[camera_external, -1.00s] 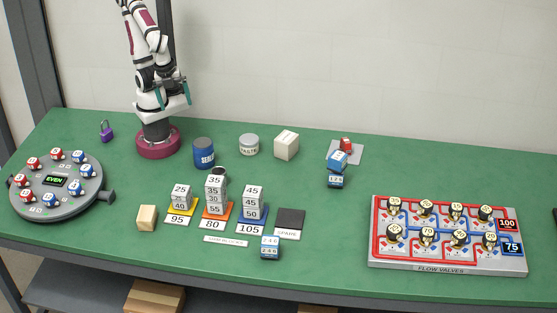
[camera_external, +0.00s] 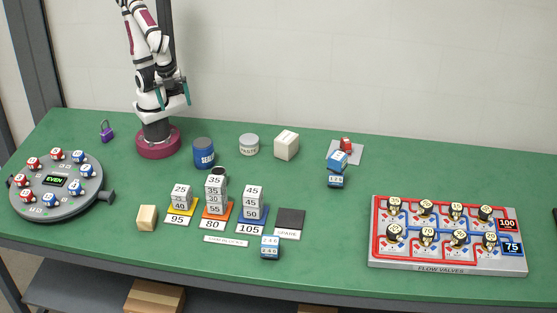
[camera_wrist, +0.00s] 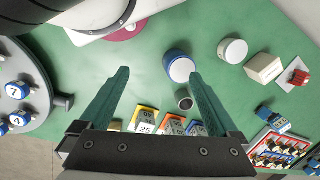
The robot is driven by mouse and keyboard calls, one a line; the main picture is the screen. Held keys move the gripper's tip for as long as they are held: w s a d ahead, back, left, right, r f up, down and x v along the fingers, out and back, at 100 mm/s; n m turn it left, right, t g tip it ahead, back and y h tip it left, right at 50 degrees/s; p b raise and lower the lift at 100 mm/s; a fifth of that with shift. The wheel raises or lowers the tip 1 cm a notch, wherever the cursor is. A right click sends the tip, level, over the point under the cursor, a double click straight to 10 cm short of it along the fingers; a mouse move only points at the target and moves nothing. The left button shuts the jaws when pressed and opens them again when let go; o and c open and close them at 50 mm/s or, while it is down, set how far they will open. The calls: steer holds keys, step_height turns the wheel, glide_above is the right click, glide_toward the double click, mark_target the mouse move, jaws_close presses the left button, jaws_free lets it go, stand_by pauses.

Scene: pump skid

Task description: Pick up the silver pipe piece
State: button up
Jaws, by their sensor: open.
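A small silver-grey pipe piece (camera_wrist: 184,101) with a dark opening stands on the green table in the wrist view, just below the blue can and close to the right finger in the picture. In the external view the pipe piece (camera_external: 219,171) shows only its top, behind the middle stack of numbered blocks, which hides the rest. My gripper (camera_external: 173,94) is open and empty, high above the table near my base.
A blue can (camera_external: 204,153) stands behind the pipe piece, with a white-lidded tin (camera_external: 249,145) and a pale box (camera_external: 287,145) further right. Numbered block stacks (camera_external: 181,197) stand in front. A round dial (camera_external: 57,184) is left, a valve board (camera_external: 447,235) right.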

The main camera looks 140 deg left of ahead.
steer(key=w+a+f+n+g+h, duration=0.1)
steer(key=w+a+f+n+h, duration=0.15)
steer(key=w+n+h, duration=0.4)
steer(key=w+a+f+n+h, duration=0.1)
steer(key=w+f+n+h, duration=0.25)
steer(key=n, duration=0.65)
steer(key=w+a+f+n+t+h, duration=0.3)
steer(key=a+f+n+t, duration=0.6)
steer(key=n, duration=0.4)
steer(key=x, duration=1.4)
steer(key=shift+w+d+f, duration=0.15)
steer(key=shift+w+d, duration=0.1)
steer(key=shift+w, duration=0.05)
jaws_close()
